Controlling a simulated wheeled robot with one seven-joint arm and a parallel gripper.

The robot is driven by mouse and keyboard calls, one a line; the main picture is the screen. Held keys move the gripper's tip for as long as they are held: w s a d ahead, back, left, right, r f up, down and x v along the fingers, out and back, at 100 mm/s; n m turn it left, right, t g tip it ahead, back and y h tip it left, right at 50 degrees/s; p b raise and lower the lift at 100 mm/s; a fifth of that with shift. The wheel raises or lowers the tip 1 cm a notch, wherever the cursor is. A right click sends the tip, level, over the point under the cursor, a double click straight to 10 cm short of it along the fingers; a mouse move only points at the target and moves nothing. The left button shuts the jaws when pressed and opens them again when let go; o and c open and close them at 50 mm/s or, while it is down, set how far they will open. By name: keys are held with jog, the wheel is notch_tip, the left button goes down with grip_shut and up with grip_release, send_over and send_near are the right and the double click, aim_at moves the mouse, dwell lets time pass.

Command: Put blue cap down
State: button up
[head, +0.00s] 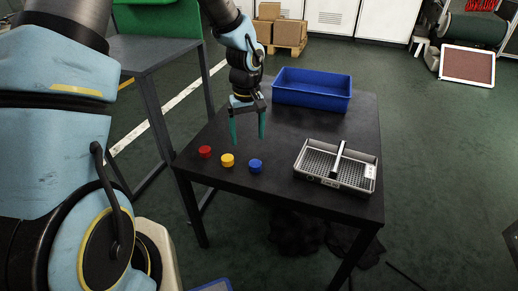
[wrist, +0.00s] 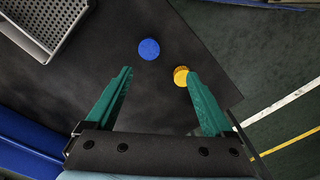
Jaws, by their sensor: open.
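The blue cap (head: 255,166) rests on the black table, the rightmost of three caps in a row near the table's front edge. In the wrist view the blue cap (wrist: 149,49) lies beyond the fingertips, between their lines and apart from both. My gripper (head: 248,140) is open and empty, above the table just behind the caps. Its two green fingers also show in the wrist view (wrist: 162,72). The yellow cap (head: 227,160) sits left of the blue one; in the wrist view (wrist: 181,76) it appears beside the right fingertip. The red cap (head: 205,152) is farthest left.
An empty blue bin (head: 311,101) stands at the back. The table (head: 225,180) is clear between the caps and the tray. Another table frame stands at the left.

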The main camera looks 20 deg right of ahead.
aim_at(255, 163)
jog(key=f, duration=0.1)
jog(key=d+f, duration=0.1)
jog(key=f, duration=0.1)
jog(key=d+f, duration=0.1)
jog(key=f, duration=0.1)
jog(key=shift+s+d, duration=0.15)
jog(key=shift+d, duration=0.1)
jog(key=shift+a+f, duration=0.15)
jog(key=shift+f, duration=1.4)
jog(key=shift+a+f, duration=0.1)
jog(key=shift+f, duration=1.45)
grip_shut()
